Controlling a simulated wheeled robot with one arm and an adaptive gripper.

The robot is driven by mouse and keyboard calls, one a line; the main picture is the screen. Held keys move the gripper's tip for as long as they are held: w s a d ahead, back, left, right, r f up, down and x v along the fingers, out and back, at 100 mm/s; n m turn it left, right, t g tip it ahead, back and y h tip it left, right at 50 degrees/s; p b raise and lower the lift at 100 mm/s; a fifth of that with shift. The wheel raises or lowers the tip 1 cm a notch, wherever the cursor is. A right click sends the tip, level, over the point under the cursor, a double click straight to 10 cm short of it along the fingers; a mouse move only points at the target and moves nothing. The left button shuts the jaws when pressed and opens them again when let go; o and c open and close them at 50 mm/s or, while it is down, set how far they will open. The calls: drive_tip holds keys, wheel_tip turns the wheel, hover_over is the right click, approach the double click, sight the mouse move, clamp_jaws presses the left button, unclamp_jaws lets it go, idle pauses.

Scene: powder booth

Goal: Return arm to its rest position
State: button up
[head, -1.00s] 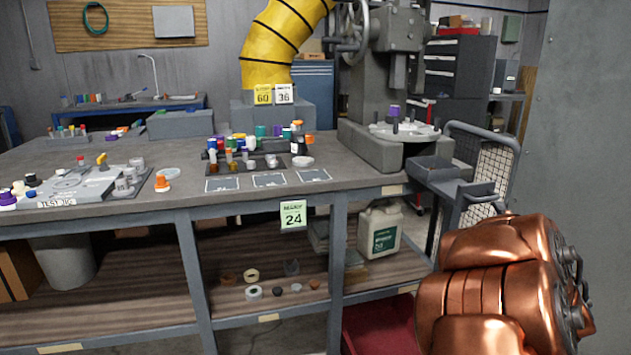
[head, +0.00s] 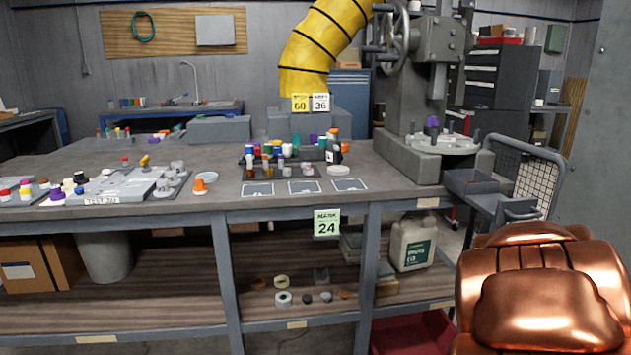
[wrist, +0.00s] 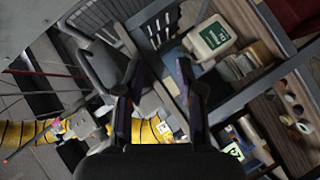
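My copper-coloured arm (head: 540,295) shows at the lower right of the head view, in front of the cart and the bench's right end. My gripper is outside the head view. In the wrist view my gripper (wrist: 155,75) shows two dark fingers spread apart, with a clear gap between them and nothing held. Beyond the fingers are the cart, the lower shelf and the white jug, all tilted in that view.
A grey workbench (head: 120,222) holds several small coloured bottles and a grey fixture (head: 120,185). A machine (head: 435,75) stands at its right end. A wire-sided cart (head: 525,180) and a grey wall panel (head: 600,150) are close to my arm. A white jug (head: 412,243) sits below.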

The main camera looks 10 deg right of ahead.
drive_tip(key=s+a+f+m+g+y, duration=0.3)
drive_tip(key=s+a+f+g, duration=0.15)
drive_tip(key=a+f, duration=0.4)
drive_tip(key=s+a+f+m+g+y, duration=0.25)
drive_tip(key=s+a+g+y, duration=0.5)
drive_tip(key=s+a, duration=1.7)
wheel_tip(320, 180, up, 25)
drive_tip(key=a+g+h+p, duration=0.1)
drive_tip(key=a+p, duration=0.1)
drive_tip(key=p, duration=2.1)
drive_tip(key=shift+s+r+n+h+p, duration=0.15)
drive_tip(key=shift+s+n+h+p, duration=0.1)
drive_tip(key=shift+n+h+p, duration=0.15)
drive_tip(key=shift+d, duration=0.1)
